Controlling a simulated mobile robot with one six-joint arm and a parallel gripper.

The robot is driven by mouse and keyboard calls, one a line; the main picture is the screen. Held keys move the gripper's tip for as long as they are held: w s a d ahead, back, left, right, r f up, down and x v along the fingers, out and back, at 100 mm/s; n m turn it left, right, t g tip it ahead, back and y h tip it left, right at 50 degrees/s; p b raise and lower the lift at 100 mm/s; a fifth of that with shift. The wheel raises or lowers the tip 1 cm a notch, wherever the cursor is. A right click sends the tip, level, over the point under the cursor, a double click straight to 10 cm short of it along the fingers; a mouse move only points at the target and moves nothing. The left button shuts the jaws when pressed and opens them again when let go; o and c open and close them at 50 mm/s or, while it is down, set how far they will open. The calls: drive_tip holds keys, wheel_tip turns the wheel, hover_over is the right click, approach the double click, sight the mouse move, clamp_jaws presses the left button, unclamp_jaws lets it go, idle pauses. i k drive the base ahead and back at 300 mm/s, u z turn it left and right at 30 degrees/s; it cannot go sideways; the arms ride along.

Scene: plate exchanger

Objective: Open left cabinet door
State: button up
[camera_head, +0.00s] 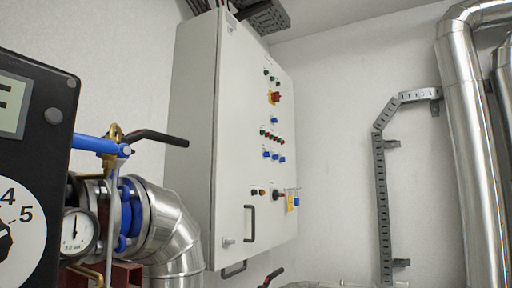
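A tall light-grey cabinet (235,130) is fixed to the wall, seen at an angle from its left side. Its front looks shut. The front carries rows of coloured buttons and lamps and a red-and-yellow switch (274,97). A dark bar handle (250,223) sits low on the front, with a small metal latch or knob (228,242) to its lower left. I cannot make out a seam between left and right doors. My gripper is not in view.
A black box (45,115) with a display and dial stands close at left. Beside it are a blue-levered valve (95,145), a gauge (79,232) and a silver pipe (165,225). Another handle (233,270) shows below the cabinet. Large pipes (465,130) run at right.

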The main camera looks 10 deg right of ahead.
sight(244, 107)
drive_tip(key=i, duration=1.3)
drive_tip(key=z, duration=0.3)
